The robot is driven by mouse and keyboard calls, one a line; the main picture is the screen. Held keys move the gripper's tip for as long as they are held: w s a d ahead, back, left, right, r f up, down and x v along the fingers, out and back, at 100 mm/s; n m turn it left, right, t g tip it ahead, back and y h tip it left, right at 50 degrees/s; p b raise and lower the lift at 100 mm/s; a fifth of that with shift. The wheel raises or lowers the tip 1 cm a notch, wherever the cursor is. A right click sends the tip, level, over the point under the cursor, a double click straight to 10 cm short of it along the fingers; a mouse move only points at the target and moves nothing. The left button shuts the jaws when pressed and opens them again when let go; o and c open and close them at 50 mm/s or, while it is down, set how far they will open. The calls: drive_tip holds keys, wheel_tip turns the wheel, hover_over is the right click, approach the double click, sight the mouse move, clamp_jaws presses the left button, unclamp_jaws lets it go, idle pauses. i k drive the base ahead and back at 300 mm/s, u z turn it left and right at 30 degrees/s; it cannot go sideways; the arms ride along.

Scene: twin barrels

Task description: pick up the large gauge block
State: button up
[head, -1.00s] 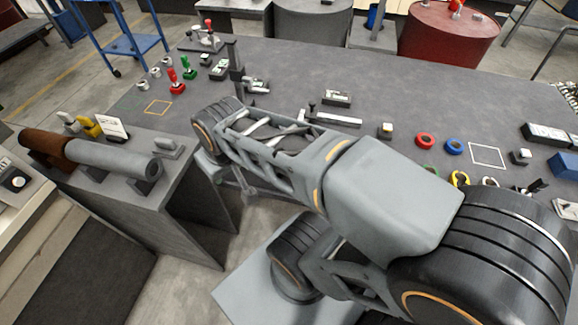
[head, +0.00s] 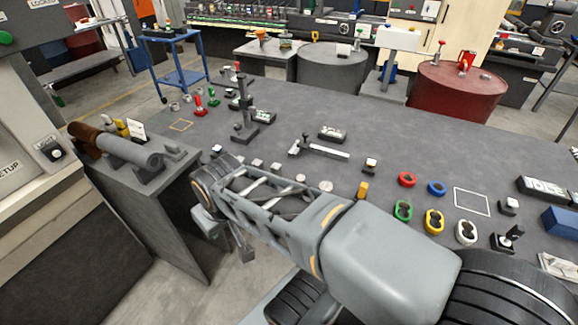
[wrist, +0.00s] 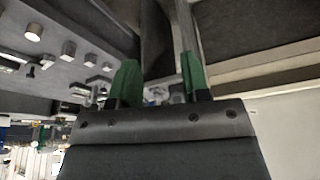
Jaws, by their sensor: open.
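My gripper (head: 245,254) hangs off the front edge of the bench, over the gap beside the side table. In the wrist view its two green-tipped fingers (wrist: 160,82) stand apart with nothing held between them. Several small pale metal pieces (head: 300,178) stand in a row near the bench's front edge, just behind my forearm. Similar metal pieces (wrist: 68,50) show at the upper left of the wrist view, away from the fingers. I cannot tell which piece, if any, is the large gauge block. My forearm may hide some pieces.
A white outlined square (head: 472,201) is clear.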

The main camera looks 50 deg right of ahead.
sight(276, 169)
drive_tip(key=z, duration=0.8)
drive_tip(key=i, duration=0.8)
drive_tip(key=u, duration=1.7)
drive_tip(key=k, duration=0.75)
drive_tip(key=u, duration=0.35)
